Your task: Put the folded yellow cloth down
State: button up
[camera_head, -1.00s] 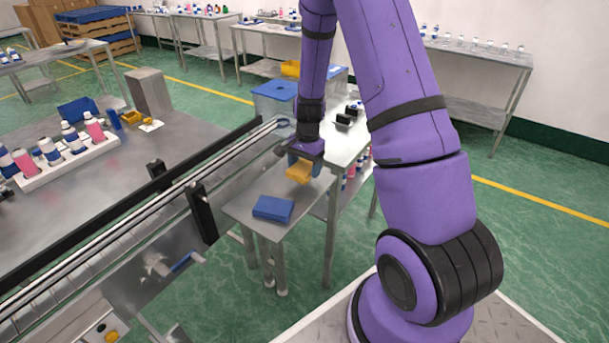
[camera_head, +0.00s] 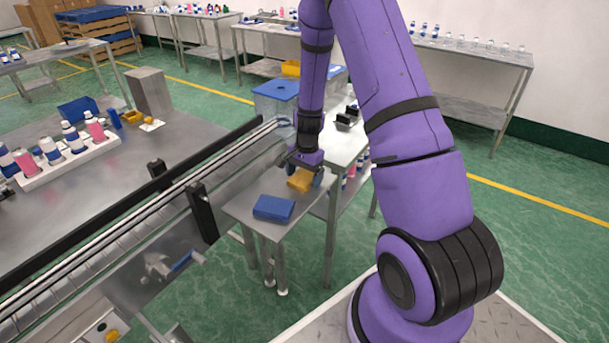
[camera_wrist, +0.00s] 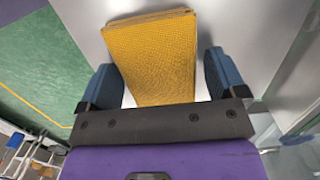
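The folded yellow cloth (camera_head: 299,181) lies flat on the small metal table (camera_head: 240,205), behind the blue folded cloth. In the wrist view the yellow cloth (camera_wrist: 152,55) shows a textured top and layered edges. My gripper (camera_head: 304,173) is just over it, pointing down. In the wrist view my gripper (camera_wrist: 163,75) is open, with one blue finger on each side of the cloth and a visible gap at both sides.
A blue folded cloth (camera_head: 273,208) lies near the table's front edge. The conveyor rail (camera_head: 150,205) runs close along the left. A blue-lidded bin (camera_head: 275,95) and small black items (camera_head: 346,118) stand behind.

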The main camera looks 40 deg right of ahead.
jog(key=shift+s, duration=0.3)
jog(key=shift+d+r, duration=0.15)
jog(key=shift+r, duration=0.15)
notch_tip(320, 180, up, 11)
jog(key=d, duration=0.1)
notch_tip(320, 180, up, 10)
jog(key=r+n+t, duration=0.1)
jog(key=n, duration=0.2)
send_over(308, 173)
jog(key=s+a, duration=0.3)
jog(key=a, duration=0.2)
jog(key=s+a+r+n+t, duration=0.1)
jog(key=s+a+r+n, duration=0.2)
jog(key=s+r, duration=0.2)
jog(key=s+a+r+n+t+h, duration=0.1)
jog(key=s+a+r+n+t, duration=0.1)
jog(key=s+r, duration=0.4)
jog(key=s+a+r+n+t, duration=0.1)
jog(key=s+a+r+n, duration=0.3)
jog(key=s, duration=0.9)
jog(key=shift+a+r+n+t, duration=0.3)
jog(key=shift+r+n, duration=0.45)
jog(key=shift+n, duration=0.25)
